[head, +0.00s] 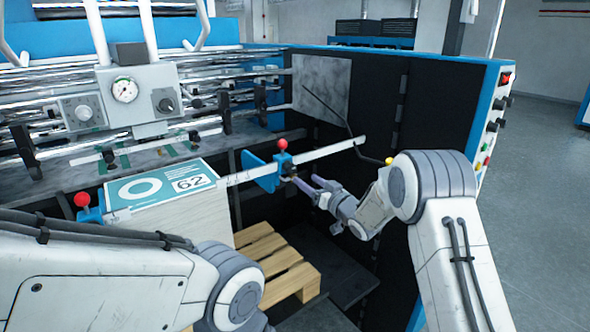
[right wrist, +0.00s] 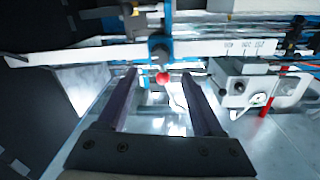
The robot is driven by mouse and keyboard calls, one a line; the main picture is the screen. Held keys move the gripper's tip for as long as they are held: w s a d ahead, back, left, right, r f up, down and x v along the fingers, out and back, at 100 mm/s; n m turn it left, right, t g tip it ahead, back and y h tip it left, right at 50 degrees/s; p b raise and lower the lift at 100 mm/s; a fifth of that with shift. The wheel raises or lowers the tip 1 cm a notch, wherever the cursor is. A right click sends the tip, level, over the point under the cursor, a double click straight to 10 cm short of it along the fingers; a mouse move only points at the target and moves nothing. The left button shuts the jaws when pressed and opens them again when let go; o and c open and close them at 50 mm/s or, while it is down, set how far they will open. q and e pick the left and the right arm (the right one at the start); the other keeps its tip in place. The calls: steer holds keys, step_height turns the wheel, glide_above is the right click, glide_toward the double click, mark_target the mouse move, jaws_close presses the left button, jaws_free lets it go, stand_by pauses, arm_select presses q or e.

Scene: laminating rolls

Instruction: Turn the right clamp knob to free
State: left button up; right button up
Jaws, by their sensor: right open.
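The right clamp (head: 268,171) is a blue block on the white ruled rail, with a red ball (head: 282,144) on top and a small dark knob (head: 288,168) on its front. My right gripper (head: 306,183) is open, its fingers pointing at the clamp from the right and slightly below. In the right wrist view, which looks upside down, the dark knob (right wrist: 159,50) shows beyond the gap between the two fingertips. The red ball (right wrist: 163,78) shows between the fingers. The fingers look empty. My left arm crosses the lower left; its gripper is out of the picture.
The left clamp with a red ball (head: 82,199) stands beside a printed stack (head: 160,188). The white rail (head: 325,150) runs behind my right gripper. A wooden pallet (head: 270,255) lies below. The dark machine side wall (head: 440,105) stands right; grey floor is open beyond.

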mark_target(292, 169)
steer(key=p+x, duration=0.2)
steer(key=x, duration=0.5)
steer(key=shift+w+a, duration=0.2)
steer(key=shift+w, duration=0.1)
jaws_close()
steer(key=n+b, duration=0.2)
steer(key=b, duration=0.1)
steer(key=n+b, duration=0.2)
steer(key=b, duration=0.1)
steer(key=n+b, duration=0.2)
steer(key=b, duration=0.2)
steer(key=shift+f, duration=0.35)
steer(key=n+b, duration=0.7)
steer(key=b, duration=0.1)
steer(key=shift+d+r+n+y, duration=0.1)
steer(key=shift+n+y, duration=0.3)
steer(key=shift+r+n+b, duration=0.2)
steer(key=shift+n+b, duration=1.35)
steer(key=shift+n, duration=0.75)
